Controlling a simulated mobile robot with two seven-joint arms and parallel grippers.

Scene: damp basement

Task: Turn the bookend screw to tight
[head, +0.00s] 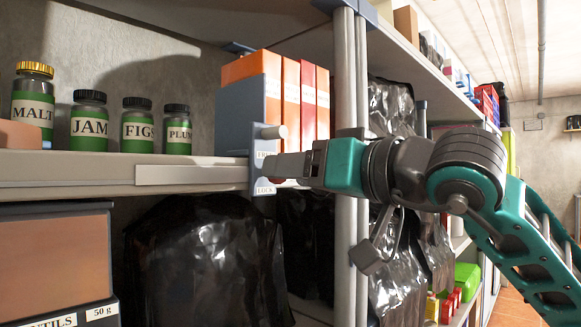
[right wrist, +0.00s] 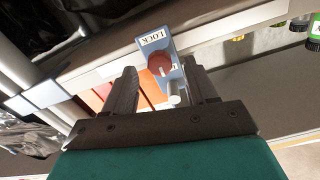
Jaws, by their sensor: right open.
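The bookend (head: 262,112) is a blue-grey metal plate against the binders on the shelf. Its front plate carries a FREE label above and a LOCK label below. In the right wrist view the screw (right wrist: 159,63) is a round red knob with a pale line on its face, beside the LOCK label (right wrist: 153,39). In the head view my gripper mostly hides the screw. My right gripper (head: 283,165) is open, its fingers pointing at the front plate. In the right wrist view the knob shows between its two fingers; I cannot tell whether they touch it. My left gripper is not in view.
A grey peg (head: 275,132) sticks out above the FREE label, close to my fingers. Orange and red binders (head: 308,98) stand behind the bookend. Jars (head: 89,122) stand left on the shelf. A shelf post (head: 345,70) rises close by my right gripper.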

